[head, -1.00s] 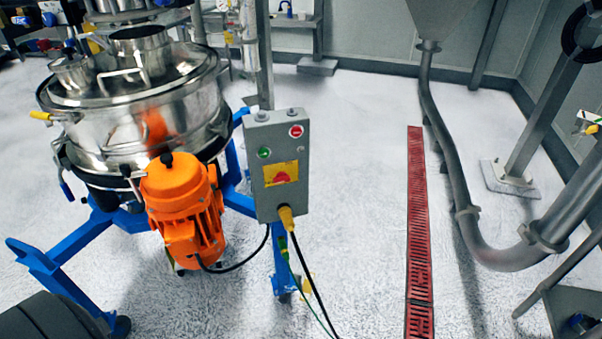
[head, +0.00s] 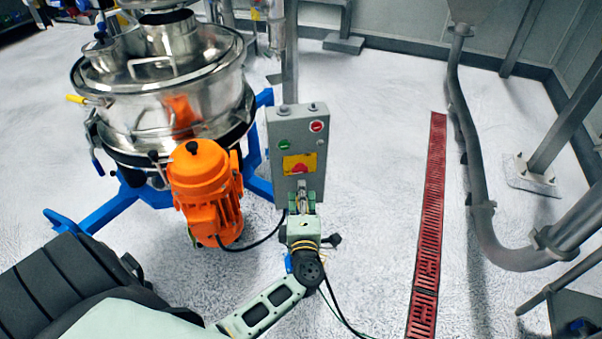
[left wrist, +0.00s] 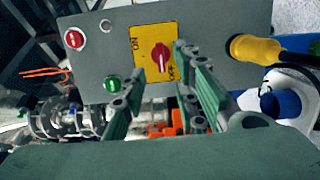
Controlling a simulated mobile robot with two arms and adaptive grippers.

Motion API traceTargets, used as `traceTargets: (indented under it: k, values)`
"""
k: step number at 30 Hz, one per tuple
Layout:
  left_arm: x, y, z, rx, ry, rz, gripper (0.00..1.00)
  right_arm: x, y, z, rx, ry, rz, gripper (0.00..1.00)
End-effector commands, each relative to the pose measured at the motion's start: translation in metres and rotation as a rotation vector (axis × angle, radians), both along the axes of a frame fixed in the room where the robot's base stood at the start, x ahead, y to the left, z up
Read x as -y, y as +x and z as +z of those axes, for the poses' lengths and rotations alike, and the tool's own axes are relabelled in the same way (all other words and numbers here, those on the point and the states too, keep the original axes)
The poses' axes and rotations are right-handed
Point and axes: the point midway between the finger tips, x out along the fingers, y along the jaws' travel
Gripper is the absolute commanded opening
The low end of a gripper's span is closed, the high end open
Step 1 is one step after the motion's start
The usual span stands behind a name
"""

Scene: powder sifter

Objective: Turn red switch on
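The red switch (head: 300,168) is a rotary knob on a yellow plate (head: 291,163), on the front of a grey control box (head: 283,128). In the left wrist view the red switch (left wrist: 160,57) shows close up, with a pale mark along its handle. My left gripper (head: 302,190) is at the lower front of the box, just below the switch in the head view. In the left wrist view my left gripper (left wrist: 158,76) is open, its two green fingers apart with the switch showing between their tips. I cannot tell whether they touch it. My right gripper is not in view.
A red button (head: 316,126) and a green button (head: 284,145) are on the same box. An orange motor (head: 204,180) and a steel sifter (head: 160,100) on a blue frame (head: 97,211) stand to the left. Floor is clear right of the box, up to a red drain grate (head: 431,200).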

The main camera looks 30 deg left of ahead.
Motion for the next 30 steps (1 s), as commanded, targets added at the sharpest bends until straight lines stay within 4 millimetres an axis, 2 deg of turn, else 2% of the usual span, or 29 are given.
traceTargets:
  k: [5, 12, 16, 24, 30]
  values:
    - [-0.017, 0.023, 0.002, 0.001, 0.004, 0.002, 0.28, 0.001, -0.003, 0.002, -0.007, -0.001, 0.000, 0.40]
    - [-0.037, 0.050, 0.000, -0.002, 0.003, 0.000, 0.28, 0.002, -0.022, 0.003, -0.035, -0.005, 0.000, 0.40]
    - [-0.042, 0.057, -0.001, -0.003, 0.003, 0.000, 0.28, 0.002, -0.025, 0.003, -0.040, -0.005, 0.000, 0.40]
    - [-0.042, 0.058, -0.001, -0.004, 0.002, -0.001, 0.28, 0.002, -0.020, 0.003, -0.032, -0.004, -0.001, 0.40]
    - [-0.042, 0.058, -0.001, -0.004, 0.002, -0.001, 0.12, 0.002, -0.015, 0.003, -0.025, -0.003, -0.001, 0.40]
